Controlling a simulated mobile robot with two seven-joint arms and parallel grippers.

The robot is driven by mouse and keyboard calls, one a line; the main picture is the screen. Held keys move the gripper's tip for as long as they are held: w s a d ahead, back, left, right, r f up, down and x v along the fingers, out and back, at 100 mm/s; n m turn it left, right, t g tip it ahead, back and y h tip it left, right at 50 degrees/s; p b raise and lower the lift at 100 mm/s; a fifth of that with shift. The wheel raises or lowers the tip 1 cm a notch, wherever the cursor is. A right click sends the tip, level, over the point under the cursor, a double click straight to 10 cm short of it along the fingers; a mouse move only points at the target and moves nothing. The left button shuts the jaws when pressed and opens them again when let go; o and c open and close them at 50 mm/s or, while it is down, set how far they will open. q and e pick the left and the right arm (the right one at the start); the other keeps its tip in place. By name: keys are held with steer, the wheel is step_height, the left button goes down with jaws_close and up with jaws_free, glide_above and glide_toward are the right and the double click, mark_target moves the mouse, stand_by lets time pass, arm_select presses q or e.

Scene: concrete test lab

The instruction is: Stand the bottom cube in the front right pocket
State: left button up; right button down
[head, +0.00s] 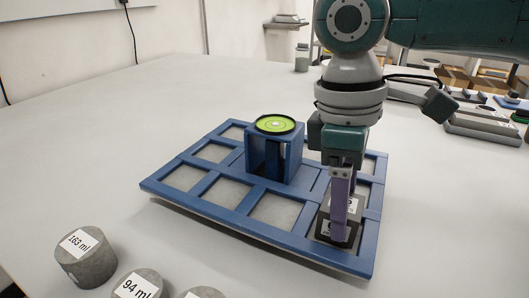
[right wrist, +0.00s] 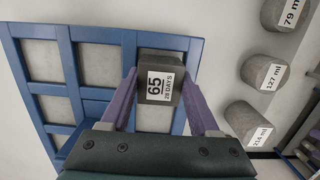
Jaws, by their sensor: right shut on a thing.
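My right gripper (head: 342,222) points down over the front right pocket of the blue frame (head: 190,202). Its purple fingers are shut on a dark grey cube (head: 355,214) with white labels. In the right wrist view the cube (right wrist: 160,68) shows a label reading "65 28 DAYS" and sits between the two fingers. The cube looks upright, within the outline of the front right pocket. I cannot tell whether its base touches the pocket floor. Part of the pale pocket floor (right wrist: 153,121) shows beside it. My left gripper is not in view.
A blue stand with a round green level (head: 275,124) rises from the frame's middle. Grey labelled cylinders stand at the front left, one marked 163 ml (head: 86,258), another 94 ml (head: 138,286). Other visible pockets look empty.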

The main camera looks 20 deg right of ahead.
steer(key=shift+f+p, duration=0.3)
steer(key=shift+f, duration=0.1)
stand_by(0.9)
steer(key=shift+c, duration=0.2)
jaws_free()
steer(key=shift+r+p, duration=2.55)
steer(key=shift+p, duration=0.65)
